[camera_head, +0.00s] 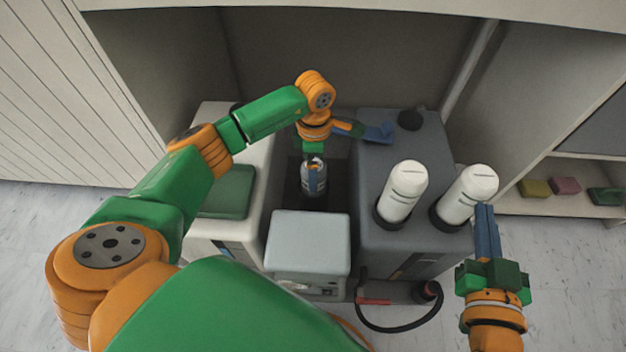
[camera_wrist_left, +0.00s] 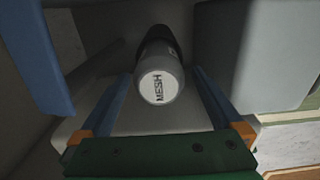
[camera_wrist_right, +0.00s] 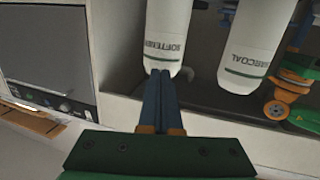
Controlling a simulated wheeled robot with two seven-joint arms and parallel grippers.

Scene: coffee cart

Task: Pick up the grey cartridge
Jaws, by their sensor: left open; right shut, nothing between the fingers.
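The grey cartridge (camera_wrist_left: 160,82), with MESH printed on its pale round end and a dark lower body, stands in the dark gap between the cabinets. In the head view the left gripper (camera_head: 314,172) reaches down into the gap. My right gripper (camera_head: 485,212) is shut and empty, in front of a white cartridge marked SOFTENER (camera_wrist_right: 168,40).
A second white cartridge, marked CHARCOAL (camera_wrist_right: 245,50), stands beside the first on the dark grey cabinet (camera_head: 375,150). A light grey box (camera_head: 308,240) stands in front of the gap. A black hose (camera_head: 400,328) lies at the front. Sponges (camera_head: 565,186) sit on a right shelf.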

